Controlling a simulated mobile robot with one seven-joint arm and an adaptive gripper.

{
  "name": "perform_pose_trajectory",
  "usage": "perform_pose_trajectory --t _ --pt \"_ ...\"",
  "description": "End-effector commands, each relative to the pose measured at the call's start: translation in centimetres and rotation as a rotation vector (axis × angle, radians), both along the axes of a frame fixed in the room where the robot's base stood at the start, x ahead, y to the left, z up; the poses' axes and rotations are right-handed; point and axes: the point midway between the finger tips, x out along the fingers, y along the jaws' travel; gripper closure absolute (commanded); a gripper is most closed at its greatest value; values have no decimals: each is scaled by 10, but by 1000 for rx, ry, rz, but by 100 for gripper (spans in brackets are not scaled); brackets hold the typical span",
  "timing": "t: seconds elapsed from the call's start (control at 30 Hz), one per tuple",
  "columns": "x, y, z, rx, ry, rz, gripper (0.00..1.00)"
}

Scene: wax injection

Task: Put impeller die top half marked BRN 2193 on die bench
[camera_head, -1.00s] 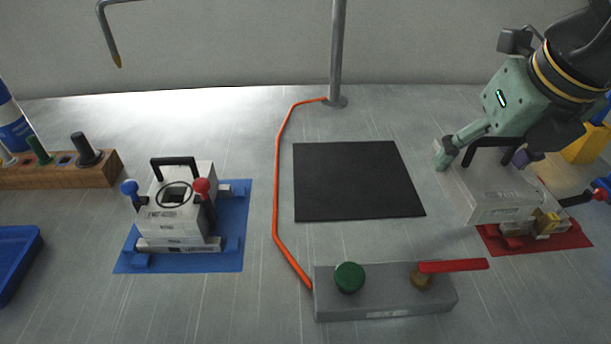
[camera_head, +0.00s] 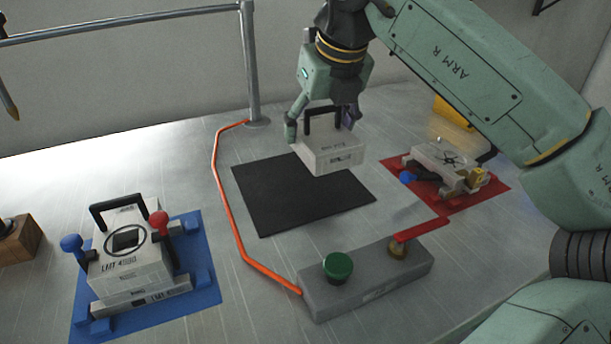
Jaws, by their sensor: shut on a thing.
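My gripper (camera_head: 322,122) is shut on the black handle of a pale grey die top half (camera_head: 330,155). The block hangs roughly level over the back right part of a black mat (camera_head: 300,205) on the grey metal bench (camera_head: 235,285); it looks raised above the mat. Its printed marking is too small to read. The matching lower die half (camera_head: 447,162) sits on a red mat (camera_head: 487,190) at right, its top open and showing a dark star-like impeller shape.
Another die (camera_head: 128,262) with a black handle stands on a blue mat (camera_head: 205,290) at left. A grey control block (camera_head: 370,285) with a green knob and red lever is in front. An orange hose (camera_head: 225,205) and a metal post (camera_head: 251,70) border the black mat.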

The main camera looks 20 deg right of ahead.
Motion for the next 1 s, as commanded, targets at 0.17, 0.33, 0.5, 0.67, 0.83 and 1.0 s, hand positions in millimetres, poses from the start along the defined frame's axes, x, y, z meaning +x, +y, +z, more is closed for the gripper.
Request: perform_pose_trajectory --t 0.17,0.33,0.5,0.67,0.83,1.0 --pt "0 0 -34 0 -4 0 92" --pt "0 0 -45 0 -4 0 92" --pt "0 0 -70 1 -4 0 92" --pt "0 1 -72 0 -4 0 92" --pt "0 0 -72 0 -4 0 92" --pt "0 0 -76 0 -1 0 30"
